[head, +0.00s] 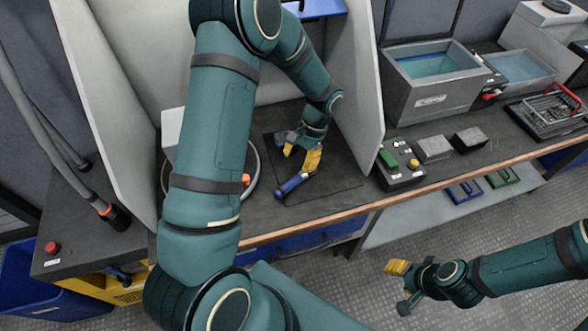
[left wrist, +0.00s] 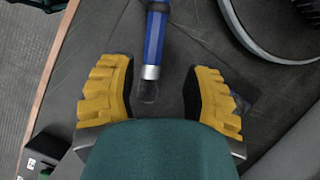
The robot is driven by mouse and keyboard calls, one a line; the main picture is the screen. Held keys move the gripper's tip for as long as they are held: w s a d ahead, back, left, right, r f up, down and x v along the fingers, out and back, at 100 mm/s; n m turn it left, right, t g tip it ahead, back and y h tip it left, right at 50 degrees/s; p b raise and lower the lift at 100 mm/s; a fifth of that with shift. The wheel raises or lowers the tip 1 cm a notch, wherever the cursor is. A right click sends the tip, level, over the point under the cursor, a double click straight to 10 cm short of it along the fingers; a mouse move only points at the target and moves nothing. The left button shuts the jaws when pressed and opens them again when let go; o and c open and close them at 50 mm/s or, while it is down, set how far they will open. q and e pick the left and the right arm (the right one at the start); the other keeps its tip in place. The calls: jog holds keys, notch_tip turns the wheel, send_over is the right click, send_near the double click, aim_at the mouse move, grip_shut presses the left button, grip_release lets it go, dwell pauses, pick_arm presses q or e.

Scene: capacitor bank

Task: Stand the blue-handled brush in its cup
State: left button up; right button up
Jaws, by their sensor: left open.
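The blue-handled brush (head: 291,185) lies on a dark mat on the bench. In the left wrist view the brush (left wrist: 154,38) points its metal collar and dark tip toward my palm. My left gripper (head: 301,156) is open above the mat, at the brush's far end. In the wrist view its yellow fingers (left wrist: 158,92) stand on either side of the collar and tip, with clear gaps and no contact visible. My right gripper (head: 399,286) is open and empty, out over the floor in front of the bench. I cannot make out the cup; my left arm hides part of the bench.
White upright panels (head: 347,90) flank the mat (head: 335,178). Liquid tanks (head: 434,80) and a wire basket (head: 553,112) are farther right. A round ring (left wrist: 285,48) lies near the brush.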

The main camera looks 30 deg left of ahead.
pick_arm(q)
jog(key=v, duration=0.4)
jog(key=shift+p, duration=0.3)
pick_arm(e)
jog(key=shift+s+r, duration=0.1)
jog(key=shift+r, duration=0.3)
pick_arm(q)
jog(key=shift+s, duration=0.1)
pick_arm(e)
jog(key=shift+s, duration=0.1)
